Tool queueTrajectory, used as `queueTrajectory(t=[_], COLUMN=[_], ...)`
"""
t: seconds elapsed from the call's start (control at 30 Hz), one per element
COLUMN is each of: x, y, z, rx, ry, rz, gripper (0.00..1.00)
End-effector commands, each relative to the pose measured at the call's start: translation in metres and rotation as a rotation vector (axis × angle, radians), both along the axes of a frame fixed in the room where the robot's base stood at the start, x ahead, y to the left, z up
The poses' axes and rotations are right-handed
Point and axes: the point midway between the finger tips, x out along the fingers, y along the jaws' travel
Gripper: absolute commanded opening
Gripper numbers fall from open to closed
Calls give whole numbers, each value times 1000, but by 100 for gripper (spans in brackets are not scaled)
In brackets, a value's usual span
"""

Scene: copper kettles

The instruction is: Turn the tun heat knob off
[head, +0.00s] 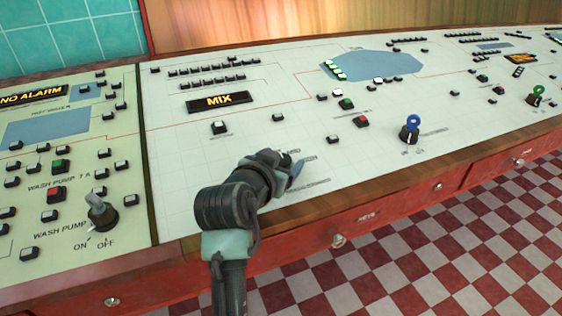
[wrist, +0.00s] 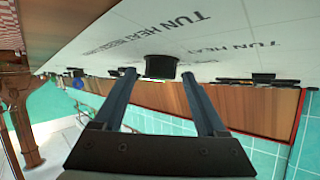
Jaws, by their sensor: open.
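A black knob (wrist: 162,67) stands on the pale control panel in the wrist view, close to the printed words "TUN HEAT". My gripper (wrist: 156,76) is open, with one dark finger to each side of this knob in the picture. I see gaps at both sides, and cannot tell how far the fingertips reach along it. In the head view my gripper (head: 292,168) is low over the front part of the middle panel (head: 230,145). The arm and gripper mostly hide that spot, and I cannot make out the knob's pointer.
A blue-topped knob (head: 411,128) and a green-topped knob (head: 536,95) stand farther right. A grey knob (head: 101,213) marked ON and OFF is at the left. Several push buttons and a lit MIX sign (head: 217,101) lie behind. A wooden edge (head: 350,182) borders the panel.

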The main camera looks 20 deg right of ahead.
Motion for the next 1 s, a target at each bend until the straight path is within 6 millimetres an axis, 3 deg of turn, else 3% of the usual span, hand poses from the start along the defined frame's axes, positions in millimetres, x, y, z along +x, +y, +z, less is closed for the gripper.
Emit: queueTrajectory(t=[0.27,0.67,1.0], x=[1,1,0], y=[-1,0,-1], z=[0,0,2], rx=[0,-1,-6], ry=[0,1,1], rz=[0,0,27], gripper=[74,2,0])
